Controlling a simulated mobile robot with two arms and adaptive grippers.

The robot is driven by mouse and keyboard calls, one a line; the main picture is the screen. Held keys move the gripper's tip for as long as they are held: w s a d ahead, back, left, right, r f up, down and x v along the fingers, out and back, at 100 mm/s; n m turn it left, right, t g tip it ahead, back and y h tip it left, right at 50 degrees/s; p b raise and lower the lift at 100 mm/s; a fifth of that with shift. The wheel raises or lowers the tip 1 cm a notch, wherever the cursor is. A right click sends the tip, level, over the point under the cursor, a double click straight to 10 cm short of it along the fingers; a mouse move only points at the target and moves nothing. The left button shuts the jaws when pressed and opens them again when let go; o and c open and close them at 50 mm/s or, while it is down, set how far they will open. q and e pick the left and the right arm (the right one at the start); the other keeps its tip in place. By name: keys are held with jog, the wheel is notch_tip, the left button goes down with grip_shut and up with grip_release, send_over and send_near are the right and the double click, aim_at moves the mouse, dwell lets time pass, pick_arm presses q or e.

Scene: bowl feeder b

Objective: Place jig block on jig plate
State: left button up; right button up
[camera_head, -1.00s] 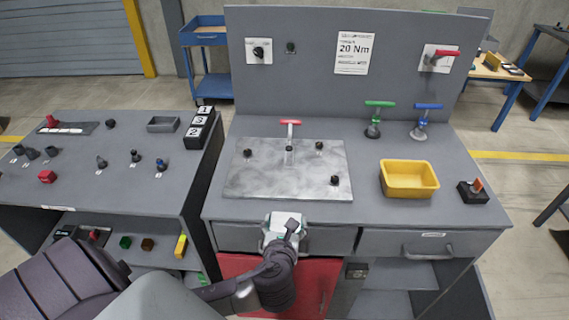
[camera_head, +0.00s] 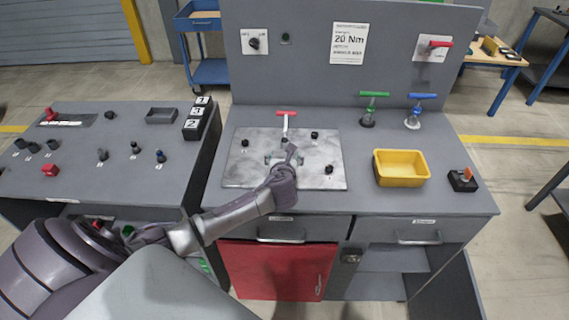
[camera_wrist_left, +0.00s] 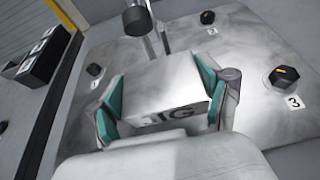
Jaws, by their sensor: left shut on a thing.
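The jig plate (camera_head: 240,173) is a mottled silver sheet on the grey bench, with black knobs near its corners. It fills much of the left wrist view (camera_wrist_left: 262,38). My left gripper (camera_head: 283,159) is over the middle of the plate. In the left wrist view its teal-padded fingers are shut on the jig block (camera_wrist_left: 158,84), a silver block with dark letters ending in "IG" on its near face. In the head view my wrist mostly hides the block. I cannot tell whether the block touches the plate. My right gripper is not in view.
A red T-handled tool (camera_head: 286,114) stands just behind the gripper at the plate's far side. A yellow bin (camera_head: 401,181), green (camera_head: 374,95) and blue (camera_head: 422,97) T-handled tools and a small black box (camera_head: 462,180) are to the right. A side table (camera_head: 100,175) is left.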

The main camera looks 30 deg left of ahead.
pick_arm(q)
jog(key=shift+d+f, duration=0.1)
jog(key=shift+f, duration=1.55)
jog(key=o, duration=1.4)
jog(key=shift+f, duration=0.1)
jog(key=shift+o, duration=0.2)
jog(key=shift+s, duration=0.1)
jog(key=v, duration=1.2)
